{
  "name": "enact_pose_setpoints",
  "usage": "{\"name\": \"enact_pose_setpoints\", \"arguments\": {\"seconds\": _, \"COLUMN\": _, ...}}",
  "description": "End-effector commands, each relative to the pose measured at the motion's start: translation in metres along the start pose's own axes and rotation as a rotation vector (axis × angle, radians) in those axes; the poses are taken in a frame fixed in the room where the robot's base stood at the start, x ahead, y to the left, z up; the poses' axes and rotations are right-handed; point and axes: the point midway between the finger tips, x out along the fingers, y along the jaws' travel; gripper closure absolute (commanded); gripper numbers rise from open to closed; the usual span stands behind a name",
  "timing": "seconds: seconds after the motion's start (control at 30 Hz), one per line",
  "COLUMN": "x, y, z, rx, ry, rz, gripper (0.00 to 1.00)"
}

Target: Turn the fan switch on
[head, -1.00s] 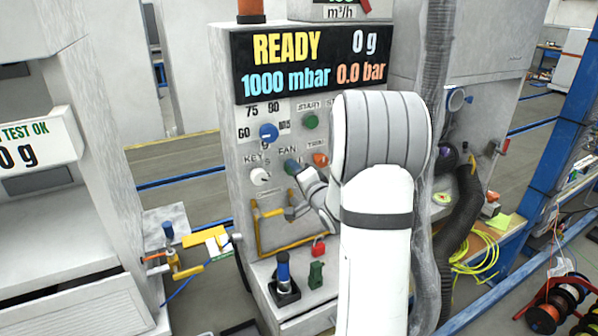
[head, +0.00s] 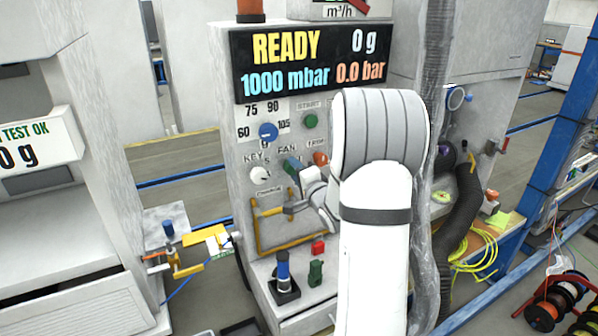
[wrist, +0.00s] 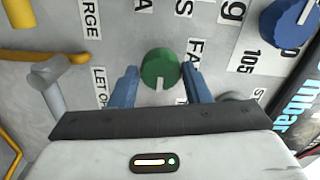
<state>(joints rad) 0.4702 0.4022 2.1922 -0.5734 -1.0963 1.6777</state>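The fan switch is a round green knob (wrist: 160,68) with a white pointer line, on the grey panel beside the partly covered FAN label (wrist: 195,58). In the wrist view the line points down, toward my gripper's body. My gripper (wrist: 159,76) has its two blue fingers on either side of the knob. They are apart, with a thin gap visible at the left finger; contact at the right finger cannot be told. In the head view my gripper (head: 293,167) is at the panel under the FAN label and mostly hides the knob.
A blue dial (head: 268,131) and a green START button (head: 311,121) are above. An orange button (head: 321,158) is close on the right, a white key switch (head: 259,173) on the left. A yellow handle frame (head: 257,235) stands out below. The display (head: 310,62) reads READY.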

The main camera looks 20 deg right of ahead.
Motion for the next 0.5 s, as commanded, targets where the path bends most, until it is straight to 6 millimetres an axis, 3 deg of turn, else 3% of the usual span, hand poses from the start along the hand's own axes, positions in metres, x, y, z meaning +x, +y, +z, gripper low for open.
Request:
{"name": "enact_pose_setpoints", "arguments": {"seconds": 0.2, "x": 0.0001, "y": -0.0002, "z": 0.0001, "rx": -0.001, "ry": 0.000, "rz": -0.001, "gripper": 0.39}}
{"name": "enact_pose_setpoints", "arguments": {"seconds": 0.5, "x": -0.0040, "y": -0.0006, "z": -0.0002, "rx": -0.002, "ry": 0.000, "rz": -0.002, "gripper": 0.39}}
